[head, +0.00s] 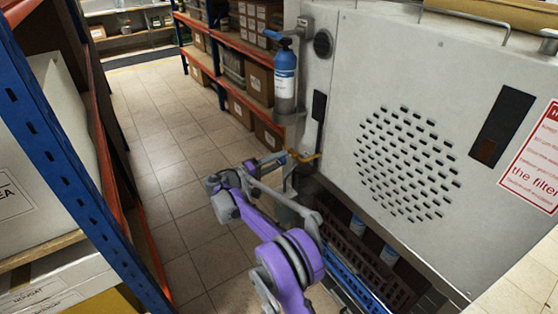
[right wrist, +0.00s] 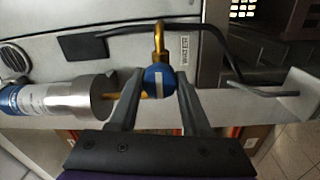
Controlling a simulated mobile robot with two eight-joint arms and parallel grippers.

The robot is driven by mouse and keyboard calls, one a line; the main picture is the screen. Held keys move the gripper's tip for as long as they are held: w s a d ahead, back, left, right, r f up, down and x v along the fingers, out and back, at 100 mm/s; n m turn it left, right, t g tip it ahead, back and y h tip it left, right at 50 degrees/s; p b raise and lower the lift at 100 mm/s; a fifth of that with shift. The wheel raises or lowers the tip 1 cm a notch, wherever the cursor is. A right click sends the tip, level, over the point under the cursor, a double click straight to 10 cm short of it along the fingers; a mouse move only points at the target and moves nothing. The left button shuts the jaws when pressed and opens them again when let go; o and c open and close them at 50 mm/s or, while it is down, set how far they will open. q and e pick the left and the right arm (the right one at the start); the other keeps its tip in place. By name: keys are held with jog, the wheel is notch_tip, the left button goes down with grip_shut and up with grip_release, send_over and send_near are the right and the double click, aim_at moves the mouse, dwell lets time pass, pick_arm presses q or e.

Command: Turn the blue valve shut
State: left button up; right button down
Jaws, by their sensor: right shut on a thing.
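The blue valve (right wrist: 160,78) is a round blue knob with a pale stripe, on a brass pipe (right wrist: 158,38) in the right wrist view. The stripe runs roughly up and down in that picture. My right gripper (right wrist: 160,92) is shut on the knob, one finger on each side. In the head view my right gripper (head: 272,160) is at the brass pipe (head: 304,156), by the machine's near left corner; the knob is hard to make out there. My left gripper is not in view.
A blue gas bottle (head: 285,78) stands in a metal holder just above the pipe. The grey machine (head: 345,130) with a round vent is to the right. A shelf upright (head: 50,130) stands close at left. The tiled aisle (head: 165,150) between is clear.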

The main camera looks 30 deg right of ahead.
jog(key=shift+c, duration=1.8)
grip_release()
jog(key=a, duration=1)
jog(key=shift+s+a+f, duration=0.2)
jog(key=shift+s+a, duration=0.2)
jog(key=shift+a, duration=0.1)
jog(key=a+r+p, duration=0.3)
jog(key=a+r, duration=0.4)
jog(key=a, duration=0.2)
jog(key=shift+s+a+p, duration=0.4)
jog(key=shift+d+r, duration=0.1)
